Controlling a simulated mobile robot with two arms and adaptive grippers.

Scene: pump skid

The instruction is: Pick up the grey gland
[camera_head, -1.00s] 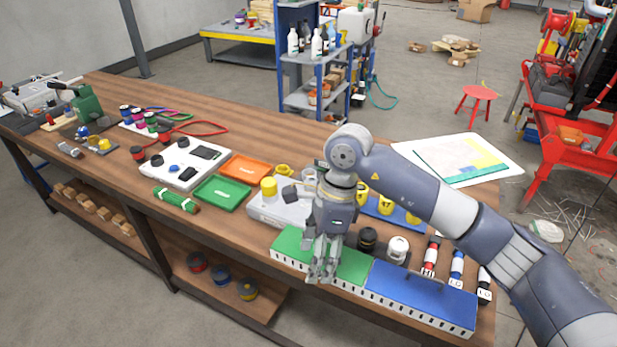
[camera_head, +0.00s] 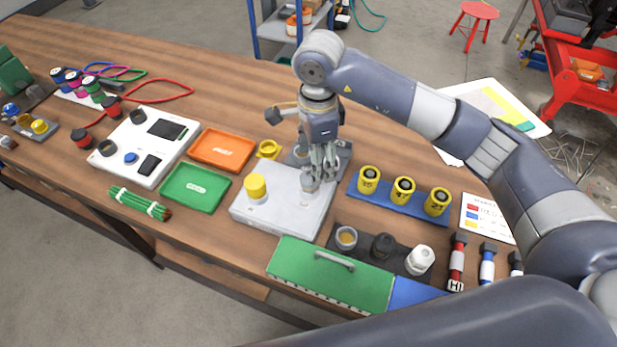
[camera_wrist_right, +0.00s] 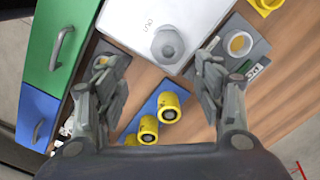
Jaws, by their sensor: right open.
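A grey hexagonal fitting with a domed top, which looks like the grey gland (camera_wrist_right: 167,45), stands on a pale grey block in the right wrist view. In the head view the gland (camera_head: 309,184) is partly covered by my fingers. My right gripper (camera_head: 320,180) is above it, pointing down. In the right wrist view the fingers of this gripper (camera_wrist_right: 153,62) are spread, with the gland beyond and between the tips, slightly to the right. Nothing is held. I cannot tell the exact gap to it. My left gripper is not in view.
The pale block (camera_head: 290,215) also carries a yellow cap (camera_head: 256,188). A blue strip with yellow round parts (camera_head: 403,190) lies to the right. A dark tray with black and white (camera_head: 421,260) fittings is in front, behind a green box (camera_head: 325,272). Green and orange trays (camera_head: 222,148) lie left.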

